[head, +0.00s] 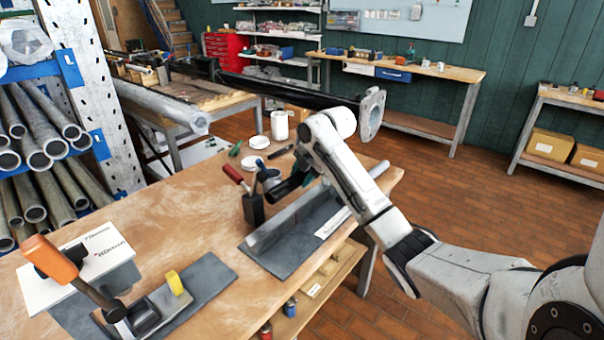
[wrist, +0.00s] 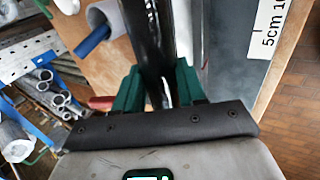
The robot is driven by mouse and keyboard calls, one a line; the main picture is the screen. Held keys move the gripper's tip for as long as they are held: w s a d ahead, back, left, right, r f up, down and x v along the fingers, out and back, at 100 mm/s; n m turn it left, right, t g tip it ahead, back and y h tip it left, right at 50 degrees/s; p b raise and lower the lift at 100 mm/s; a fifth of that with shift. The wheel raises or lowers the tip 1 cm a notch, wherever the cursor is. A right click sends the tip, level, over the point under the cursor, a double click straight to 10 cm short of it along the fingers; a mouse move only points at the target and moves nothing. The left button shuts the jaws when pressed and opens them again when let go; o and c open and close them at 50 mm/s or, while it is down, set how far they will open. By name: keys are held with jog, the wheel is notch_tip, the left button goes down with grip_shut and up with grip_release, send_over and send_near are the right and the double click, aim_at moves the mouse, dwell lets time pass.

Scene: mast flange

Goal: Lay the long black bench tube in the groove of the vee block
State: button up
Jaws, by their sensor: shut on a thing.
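My gripper (head: 299,180) hangs over the far end of the workbench, pointing left. In the wrist view, its green fingers (wrist: 158,88) are shut on the long black bench tube (wrist: 144,35), which runs from between them to the top edge. In the head view the arm and hand hide much of the tube. The vee block (head: 288,217) is a long grey bar on a dark slab, just below and beside the gripper. I cannot tell whether the tube touches its groove.
A dark tool cup (head: 254,210) with a red-handled tool stands close left of the vee block. A labelled scale strip (head: 333,222) lies on its right. The bench middle (head: 180,225) is clear.

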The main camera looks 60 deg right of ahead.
jog(key=b, duration=0.4)
send_near(299, 206)
jog(key=shift+w+r+x, duration=0.1)
jog(key=shift+w+x, duration=0.05)
jog(key=shift+x, duration=0.7)
jog(key=shift+w+r+x, duration=0.1)
jog(key=shift+w+x, duration=0.05)
jog(key=shift+x, duration=0.75)
jog(key=shift+w+r+x, duration=0.1)
jog(key=shift+w+x, duration=0.05)
jog(key=shift+x, duration=0.7)
jog(key=shift+s+f, duration=0.15)
jog(key=shift+f, duration=0.55)
jog(key=o, duration=1.1)
jog(key=shift+b, duration=0.3)
jog(key=shift+s+d+r, duration=0.1)
jog(key=shift+s+r, duration=0.15)
jog(key=shift+r, duration=0.3)
jog(key=shift+o, duration=0.5)
jog(key=v, duration=1)
jog(key=shift+w+r, duration=0.25)
jog(key=shift+r, duration=0.25)
